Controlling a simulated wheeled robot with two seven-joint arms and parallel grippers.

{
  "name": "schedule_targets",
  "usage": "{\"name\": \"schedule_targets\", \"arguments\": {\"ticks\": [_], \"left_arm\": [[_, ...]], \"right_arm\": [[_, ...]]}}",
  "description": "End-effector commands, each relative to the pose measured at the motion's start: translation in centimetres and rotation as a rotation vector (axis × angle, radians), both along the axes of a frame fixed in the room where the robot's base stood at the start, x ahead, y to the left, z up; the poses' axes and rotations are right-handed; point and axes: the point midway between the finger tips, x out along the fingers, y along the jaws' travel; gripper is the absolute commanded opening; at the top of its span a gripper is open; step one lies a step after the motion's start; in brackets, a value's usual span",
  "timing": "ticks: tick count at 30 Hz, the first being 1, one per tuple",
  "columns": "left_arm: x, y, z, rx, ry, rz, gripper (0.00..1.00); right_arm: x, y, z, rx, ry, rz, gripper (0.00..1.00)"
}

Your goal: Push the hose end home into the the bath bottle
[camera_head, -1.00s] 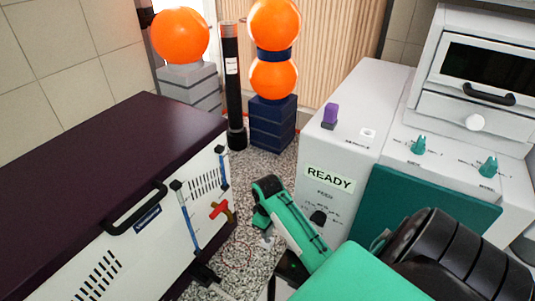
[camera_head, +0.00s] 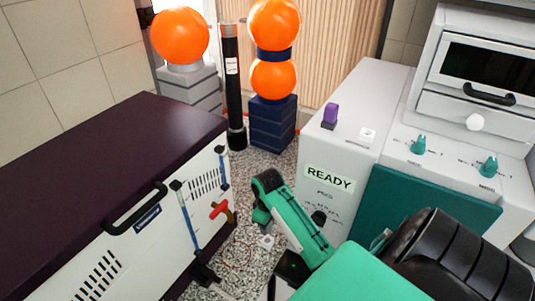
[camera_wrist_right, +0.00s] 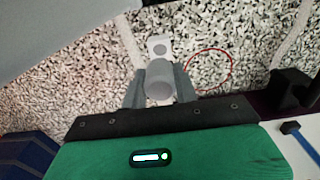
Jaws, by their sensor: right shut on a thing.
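In the right wrist view, my right gripper (camera_wrist_right: 160,88) is shut on a grey, round-ended cylindrical piece (camera_wrist_right: 160,75), which looks like the hose end. Just beyond it is a small pale block with a round grey mark or hole (camera_wrist_right: 159,46); I cannot tell whether it is part of the bath bottle, or whether the two touch. In the head view, my right gripper (camera_head: 264,224) is low between the two cabinets, mostly hidden by its green wrist, beside a small white piece (camera_head: 266,241). No bottle is clearly recognisable. My left gripper is not in view.
A dark-topped cabinet (camera_head: 110,150) with blue sight tubes and a red valve handle (camera_head: 220,209) stands left. A grey machine with a READY display (camera_head: 329,179) stands right. A thin red loop (camera_wrist_right: 209,70) lies on the speckled surface. The gap between the cabinets is narrow.

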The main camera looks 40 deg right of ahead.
Motion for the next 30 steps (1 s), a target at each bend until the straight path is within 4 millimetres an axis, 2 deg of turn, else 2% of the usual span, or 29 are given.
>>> {"name": "schedule_targets", "arguments": {"ticks": [15,30], "left_arm": [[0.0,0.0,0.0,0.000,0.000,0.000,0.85],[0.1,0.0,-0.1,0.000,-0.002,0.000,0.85]], "right_arm": [[0.0,0.0,2.8,-0.001,-0.001,0.001,0.00],[0.3,0.3,3.0,-0.001,0.000,0.000,0.00]]}}
